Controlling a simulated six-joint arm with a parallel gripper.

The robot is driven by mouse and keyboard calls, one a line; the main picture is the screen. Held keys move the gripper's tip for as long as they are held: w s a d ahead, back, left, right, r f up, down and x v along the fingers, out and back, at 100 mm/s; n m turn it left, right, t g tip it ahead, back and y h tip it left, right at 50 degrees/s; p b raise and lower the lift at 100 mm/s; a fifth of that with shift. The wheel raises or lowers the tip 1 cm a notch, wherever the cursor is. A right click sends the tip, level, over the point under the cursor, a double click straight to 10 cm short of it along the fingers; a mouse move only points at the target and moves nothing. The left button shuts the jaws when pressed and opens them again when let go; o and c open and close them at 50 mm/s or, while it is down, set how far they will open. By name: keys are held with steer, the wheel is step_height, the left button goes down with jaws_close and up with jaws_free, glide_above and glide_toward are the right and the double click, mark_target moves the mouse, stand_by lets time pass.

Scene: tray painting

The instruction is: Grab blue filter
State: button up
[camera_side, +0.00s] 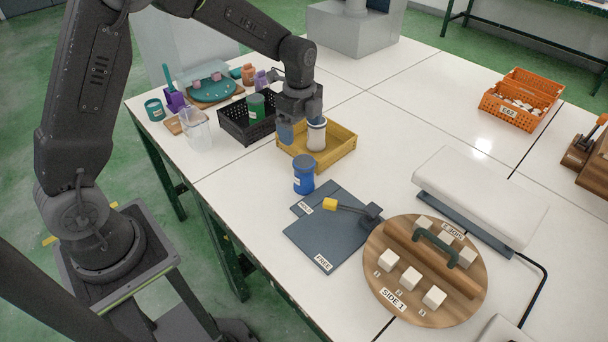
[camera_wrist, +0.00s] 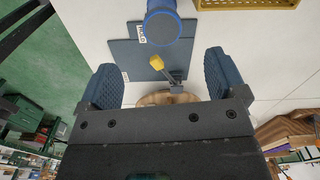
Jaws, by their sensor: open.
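In the wrist view the blue filter (camera_wrist: 163,27) is at the top, cut by the frame edge, beyond my fingertips. My gripper (camera_side: 301,118) is above the yellow crate, behind and higher than the filter, apart from it. In the wrist view my gripper (camera_wrist: 160,80) has its two blue fingers spread wide with nothing between them.
The yellow crate (camera_side: 336,158) holds a white jar (camera_side: 316,138), close to my fingers. A black crate (camera_side: 238,137) with a green jar is to its left. A dark mat (camera_side: 322,245) carries a yellow-tipped tool (camera_side: 331,204). A round wooden board (camera_side: 376,286) is at front right.

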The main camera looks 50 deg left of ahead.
mark_target(303, 161)
step_height(303, 161, down, 8)
steer(key=shift+r, duration=0.1)
steer(key=shift+w+d+f, duration=0.1)
steer(key=shift+d+f, duration=0.1)
steer(key=shift+f, duration=1.15)
steer(key=shift+w+d+f, duration=0.1)
steer(key=shift+d+f, duration=0.1)
steer(key=shift+f, duration=1.15)
steer(key=c, duration=1.1)
